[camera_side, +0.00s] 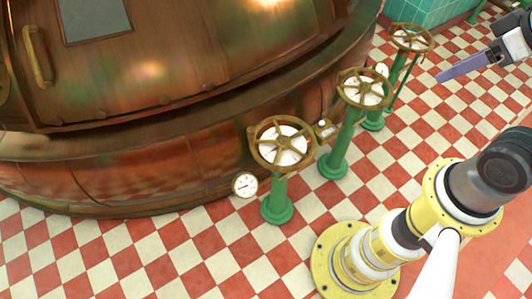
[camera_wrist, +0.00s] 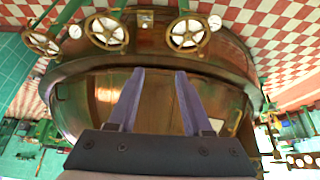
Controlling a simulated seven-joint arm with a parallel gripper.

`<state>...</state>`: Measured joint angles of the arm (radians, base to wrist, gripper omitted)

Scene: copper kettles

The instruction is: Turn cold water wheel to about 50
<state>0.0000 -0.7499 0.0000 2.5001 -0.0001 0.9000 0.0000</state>
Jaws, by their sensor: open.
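Three brass handwheels over white dials stand on green posts beside the copper kettle: a near one (camera_side: 282,145), a middle one (camera_side: 364,89) and a far one (camera_side: 410,38) in the side view. I cannot tell which is the cold water wheel, and the dial markings are too small to read. Three wheels line the top of the wrist view: left (camera_wrist: 42,41), middle (camera_wrist: 106,31) and right (camera_wrist: 188,34). My gripper (camera_wrist: 157,72) is open and empty, its two purple fingers apart. In the side view my gripper (camera_side: 462,68) is at the upper right, clear of all wheels.
The copper kettle (camera_side: 150,90) fills the left, with a brass handle (camera_side: 37,55) on it. Small round gauges, one (camera_side: 245,185) by the near wheel, sit close to the wheels. The red and white checkered floor (camera_side: 215,255) is open in front.

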